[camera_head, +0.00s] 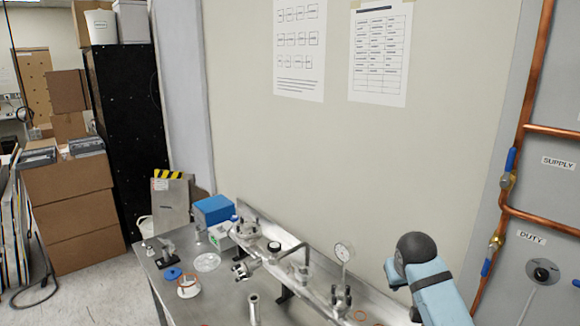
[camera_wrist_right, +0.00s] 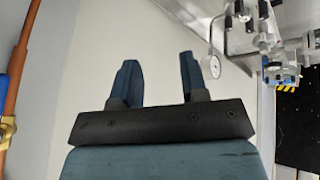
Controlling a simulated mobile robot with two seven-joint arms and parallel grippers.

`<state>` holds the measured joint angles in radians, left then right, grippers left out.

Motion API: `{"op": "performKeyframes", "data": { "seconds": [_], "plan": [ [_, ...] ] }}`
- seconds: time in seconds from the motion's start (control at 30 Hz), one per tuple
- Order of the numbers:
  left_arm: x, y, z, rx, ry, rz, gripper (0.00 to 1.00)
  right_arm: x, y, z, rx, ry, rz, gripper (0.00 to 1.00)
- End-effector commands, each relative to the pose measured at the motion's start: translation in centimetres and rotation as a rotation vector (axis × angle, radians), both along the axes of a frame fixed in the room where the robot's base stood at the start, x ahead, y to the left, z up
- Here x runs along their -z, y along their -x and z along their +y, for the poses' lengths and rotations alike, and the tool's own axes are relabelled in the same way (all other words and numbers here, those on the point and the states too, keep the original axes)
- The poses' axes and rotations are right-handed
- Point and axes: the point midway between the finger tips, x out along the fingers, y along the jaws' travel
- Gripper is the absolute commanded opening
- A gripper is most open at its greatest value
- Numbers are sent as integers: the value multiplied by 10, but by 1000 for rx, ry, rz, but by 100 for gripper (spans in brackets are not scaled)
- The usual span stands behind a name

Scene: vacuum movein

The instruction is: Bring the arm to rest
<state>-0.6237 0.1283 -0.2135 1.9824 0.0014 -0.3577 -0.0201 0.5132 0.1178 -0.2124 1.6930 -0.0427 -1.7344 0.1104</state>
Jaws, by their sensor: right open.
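My right gripper (camera_wrist_right: 158,60) shows in the right wrist view with its two dark blue fingers spread apart and nothing between them. Pale wall lies behind the fingers. The metal bench with its fittings is at the top right of that view, apart from the fingers. In the head view my right arm (camera_head: 435,285), light blue with a dark rounded joint, rises at the lower right in front of the wall. The right fingers cannot be made out there. My left arm and gripper are not in view.
The steel bench (camera_head: 180,309) carries metal vacuum fittings, a dial gauge (camera_head: 343,252), a blue box (camera_head: 213,209) and a white dish (camera_head: 188,287). Copper pipes (camera_head: 518,165) with blue-handled valves run up the right side. Cardboard boxes (camera_head: 75,215) stand at the left.

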Motion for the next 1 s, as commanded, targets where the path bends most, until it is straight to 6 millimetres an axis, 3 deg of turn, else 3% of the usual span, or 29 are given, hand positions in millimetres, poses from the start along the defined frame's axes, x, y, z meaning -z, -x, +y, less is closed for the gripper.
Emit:
{"op": "performKeyframes", "data": {
  "seconds": [0.03, 0.2, 0.4, 0.5, 0.6, 1.0],
  "plan": [
    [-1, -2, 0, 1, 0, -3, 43, 26, 27, 2, -14, -10, 19, 40],
    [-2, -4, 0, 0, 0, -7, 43, 85, 111, 6, -56, -42, 60, 40],
    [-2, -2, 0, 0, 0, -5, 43, 125, 217, 9, -96, -81, 102, 40],
    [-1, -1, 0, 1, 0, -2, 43, 133, 268, 9, -110, -98, 122, 40],
    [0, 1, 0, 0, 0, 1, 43, 135, 306, 9, -120, -110, 136, 40],
    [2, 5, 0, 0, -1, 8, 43, 122, 405, 8, -141, -140, 176, 40]
  ]
}}
